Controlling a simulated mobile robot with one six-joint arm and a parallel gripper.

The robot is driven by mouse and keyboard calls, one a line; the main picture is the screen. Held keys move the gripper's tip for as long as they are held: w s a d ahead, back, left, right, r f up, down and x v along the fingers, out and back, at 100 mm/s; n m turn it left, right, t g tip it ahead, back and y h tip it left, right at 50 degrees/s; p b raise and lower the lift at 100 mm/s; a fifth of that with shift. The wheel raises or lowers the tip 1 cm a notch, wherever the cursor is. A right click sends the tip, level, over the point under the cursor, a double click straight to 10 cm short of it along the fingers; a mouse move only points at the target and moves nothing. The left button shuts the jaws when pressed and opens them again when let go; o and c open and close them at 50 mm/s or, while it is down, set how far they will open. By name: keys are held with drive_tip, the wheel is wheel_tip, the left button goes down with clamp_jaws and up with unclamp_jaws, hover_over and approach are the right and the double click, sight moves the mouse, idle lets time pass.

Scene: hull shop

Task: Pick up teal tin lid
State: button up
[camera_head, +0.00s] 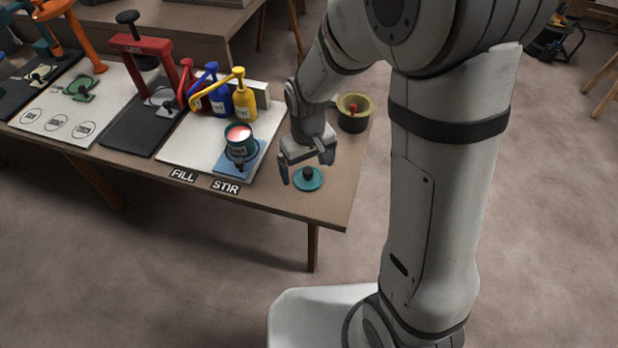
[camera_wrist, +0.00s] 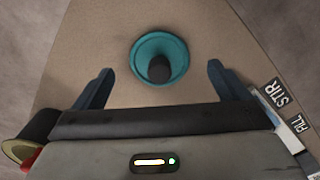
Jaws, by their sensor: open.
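The teal tin lid (camera_head: 308,180) is a round disc with a dark knob, lying on the table near its right front corner. It also shows in the wrist view (camera_wrist: 148,47), with the knob pointing toward the camera. My gripper (camera_head: 308,170) is open and empty just above the lid. In the wrist view the two fingers (camera_wrist: 157,80) stand apart on either side of the lid, and neither is seen touching it. The gap between fingertips and lid cannot be judged exactly.
A teal tin (camera_head: 239,139) with reddish contents stands on a blue pad left of my gripper. Blue and yellow pump bottles (camera_head: 243,104) stand behind it. An olive pot (camera_head: 353,112) stands behind my gripper. FILL and STIR labels (camera_head: 226,186) mark the front edge of the table (camera_head: 275,195).

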wheel_tip(320, 180, down, 2)
drive_tip(key=shift+f, duration=0.2)
drive_tip(key=shift+c, duration=0.3)
drive_tip(key=c, duration=1)
drive_tip(key=shift+r, duration=0.1)
